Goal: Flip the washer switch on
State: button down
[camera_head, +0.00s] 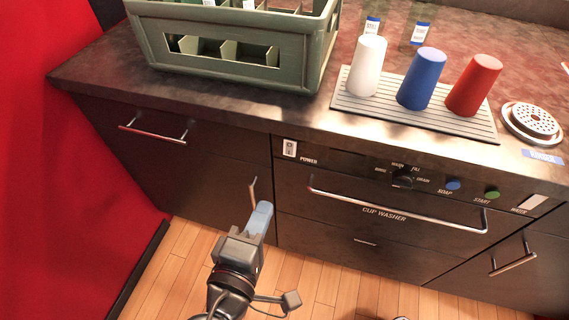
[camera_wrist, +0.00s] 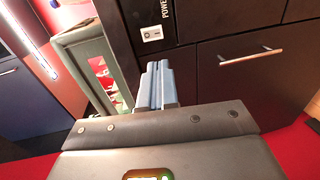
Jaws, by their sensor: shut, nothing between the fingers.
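The cup washer (camera_head: 340,180) is built into the dark counter front, with a control strip above a long bar handle. Its small white power switch (camera_head: 290,148) sits at the left end of the strip, beside the label POWER. The switch also shows in the wrist view (camera_wrist: 151,33), just above the fingertips. I cannot tell which way it is set. My gripper (camera_head: 263,210) is shut and empty, in front of the cabinets, below and a little left of the switch in the head view. Its blue-grey fingers show together in the wrist view (camera_wrist: 160,66), apart from the switch.
A green crate (camera_head: 230,75) stands on the counter at the left. White, blue and red cups (camera_head: 422,80) stand on a ridged mat. Bar handles, including the washer's (camera_head: 390,212), stick out from the fronts. A red wall (camera_head: 50,180) is at the left.

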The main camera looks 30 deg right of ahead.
aim_at(289, 155)
dwell(0.3)
jog(key=p+x, duration=0.1)
jog(key=x, duration=1.3)
jog(key=shift+d+f+b, duration=0.1)
jog(key=shift+f+b, duration=0.15)
jog(key=shift+b, duration=0.1)
jog(key=shift+w+b, duration=0.15)
jog(key=shift+b, duration=0.15)
jog(key=shift+r, duration=0.2)
jog(key=shift+f, duration=0.1)
